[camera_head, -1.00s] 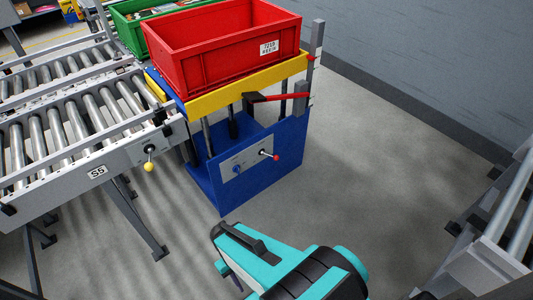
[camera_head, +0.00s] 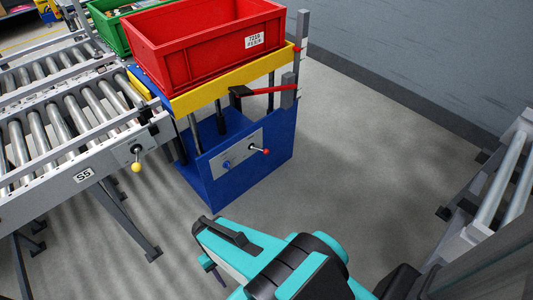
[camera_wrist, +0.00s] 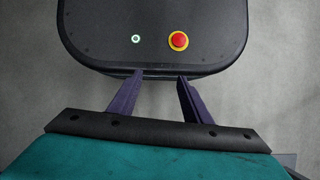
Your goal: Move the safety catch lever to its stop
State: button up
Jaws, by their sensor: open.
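A blue lift table (camera_head: 245,165) with a yellow top edge stands at centre in the head view. A red lever bar (camera_head: 272,90) with a dark block at its left end runs from the grey post (camera_head: 288,92) at the lift's right corner; it looks like the safety catch. A smaller lever with a red knob (camera_head: 266,151) sticks out of the grey panel on the lift's front. My gripper (camera_wrist: 161,77) is open and empty in the wrist view, its two dark fingers apart above my own base. It is well away from the lift.
A red crate (camera_head: 178,73) stands on the lift, with a green crate (camera_head: 108,36) behind it. A roller conveyor (camera_head: 75,130) with a yellow-knobbed lever (camera_head: 136,167) is at left. Another roller frame (camera_head: 490,200) is at right. The floor before the lift's right side is open.

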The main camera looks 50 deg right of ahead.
jog(key=w+d+f+m+t+y+b, duration=0.1)
jog(key=w+d+f+m+y+b, duration=0.3)
jog(key=w, duration=0.3)
jog(key=w+d+f+m+t+y+b, duration=0.1)
jog(key=w+f+m+t+y+b, duration=0.2)
jog(key=w+m, duration=0.45)
jog(key=w+d+m+t+y+b, duration=0.2)
jog(key=w+d+m+t+b, duration=0.15)
jog(key=w+d, duration=0.4)
jog(key=w+d+m+t+y+b, duration=0.15)
jog(key=w+d+m+b, duration=0.3)
jog(key=d, duration=0.55)
jog(key=w+d+r+m+t+b, duration=0.1)
jog(key=d+m+t+b, duration=0.2)
jog(key=d, duration=0.8)
jog(key=d+r+m+t+b, duration=0.2)
jog(key=d+m+t+b, duration=0.15)
jog(key=d, duration=0.75)
jog(key=s+d+r+m+t+b, duration=0.1)
jog(key=s+d+r+m+t, duration=0.1)
jog(key=d, duration=0.7)
jog(key=s+d+r+m+t+h+b, duration=0.1)
jog(key=s+d+r+m+t+b, duration=0.1)
jog(key=d, duration=0.7)
jog(key=shift+s+r+m+t, duration=0.3)
jog(key=shift+s+r+t, duration=0.25)
jog(key=shift+s, duration=0.7)
jog(key=shift+h, duration=0.25)
